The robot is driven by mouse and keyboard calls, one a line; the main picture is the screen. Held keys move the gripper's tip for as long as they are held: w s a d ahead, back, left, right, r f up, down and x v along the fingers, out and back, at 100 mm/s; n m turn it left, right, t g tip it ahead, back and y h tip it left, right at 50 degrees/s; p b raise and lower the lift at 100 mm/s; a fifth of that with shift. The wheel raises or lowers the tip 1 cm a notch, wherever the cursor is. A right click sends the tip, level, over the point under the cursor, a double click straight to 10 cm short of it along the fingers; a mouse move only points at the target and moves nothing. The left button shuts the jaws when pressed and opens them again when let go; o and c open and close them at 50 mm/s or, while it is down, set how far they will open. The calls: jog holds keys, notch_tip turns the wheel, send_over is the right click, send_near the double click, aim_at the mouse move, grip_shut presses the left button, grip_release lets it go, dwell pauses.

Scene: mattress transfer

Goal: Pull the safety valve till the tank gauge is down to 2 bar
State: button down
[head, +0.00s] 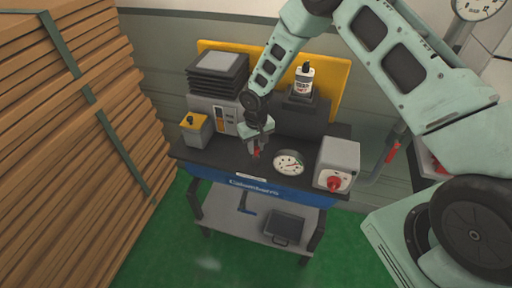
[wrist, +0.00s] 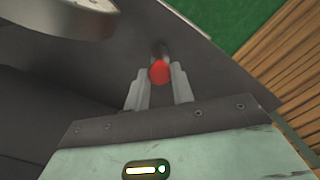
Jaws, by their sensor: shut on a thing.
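My gripper (head: 256,147) hangs over the dark bench top, left of a round gauge. In the wrist view my gripper (wrist: 163,90) has its two fingers on either side of a red-tipped valve pull (wrist: 159,72), shut on it. The red part also shows just below the fingers in the head view (head: 256,153). The white gauge (head: 289,163) with a red needle lies face up on the bench; its scale is too small to read. Another dial (head: 480,3) is cut off at the top right. The valve's base is partly hidden by my gripper.
A grey box (head: 338,163) with a red knob stands right of the gauge. Stacked wooden planks (head: 70,140) fill the left side. The green floor is clear in front.

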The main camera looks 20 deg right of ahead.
aim_at(256, 148)
jog(key=shift+r, duration=0.4)
jog(key=c, duration=1.2)
grip_release()
jog(key=shift+r, duration=0.1)
notch_tip(256, 148, up, 17)
jog(key=b, duration=0.5)
jog(key=shift+r, duration=0.15)
